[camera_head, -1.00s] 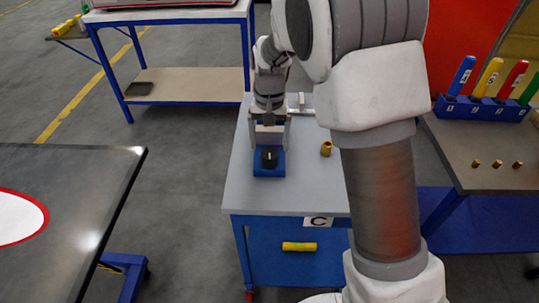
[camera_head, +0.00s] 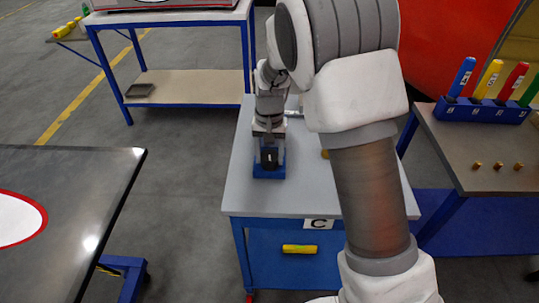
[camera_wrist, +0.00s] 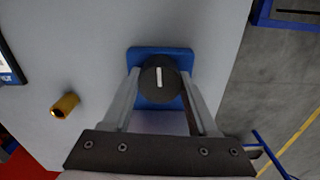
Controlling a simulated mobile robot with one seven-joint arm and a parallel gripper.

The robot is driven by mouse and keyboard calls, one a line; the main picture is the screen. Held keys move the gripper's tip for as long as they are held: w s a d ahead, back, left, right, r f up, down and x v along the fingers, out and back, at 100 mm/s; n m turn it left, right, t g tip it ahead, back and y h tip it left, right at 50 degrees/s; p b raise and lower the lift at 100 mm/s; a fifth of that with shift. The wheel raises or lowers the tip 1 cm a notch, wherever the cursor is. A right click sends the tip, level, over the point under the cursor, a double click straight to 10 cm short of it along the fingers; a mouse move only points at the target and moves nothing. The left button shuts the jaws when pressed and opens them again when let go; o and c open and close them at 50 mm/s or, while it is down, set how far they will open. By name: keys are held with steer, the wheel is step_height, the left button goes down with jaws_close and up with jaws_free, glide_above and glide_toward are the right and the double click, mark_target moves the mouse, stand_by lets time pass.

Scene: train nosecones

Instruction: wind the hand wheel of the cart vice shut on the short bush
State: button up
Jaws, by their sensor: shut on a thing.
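The cart vice has a blue base (camera_head: 268,172) and stands on the grey cart top; its base also shows in the wrist view (camera_wrist: 140,60). Its hand wheel (camera_wrist: 160,78) is a round black knob with a white mark pointing nearly straight up and down; it also shows in the head view (camera_head: 269,158). My gripper (camera_head: 269,147) is over the vice, one finger on each side of the wheel, shut on it. A brass bush (camera_wrist: 65,105) is on the cart top beside the vice, apart from it. The vice jaws and anything between them are hidden.
The cart top (camera_head: 300,195) is clear in front of the vice. A yellow cylinder (camera_head: 299,249) lies lower on the cart. On the right, a table carries a blue rack (camera_head: 482,110) of coloured handles and small brass pieces. A dark table (camera_head: 90,170) stands at left.

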mark_target(270, 155)
steer(key=c, duration=0.4)
steer(key=shift+m, duration=0.8)
steer(key=o, duration=1.3)
steer(key=shift+o, duration=0.2)
step_height(270, 155, up, 18)
steer(key=p, duration=0.2)
steer(key=shift+f, duration=0.25)
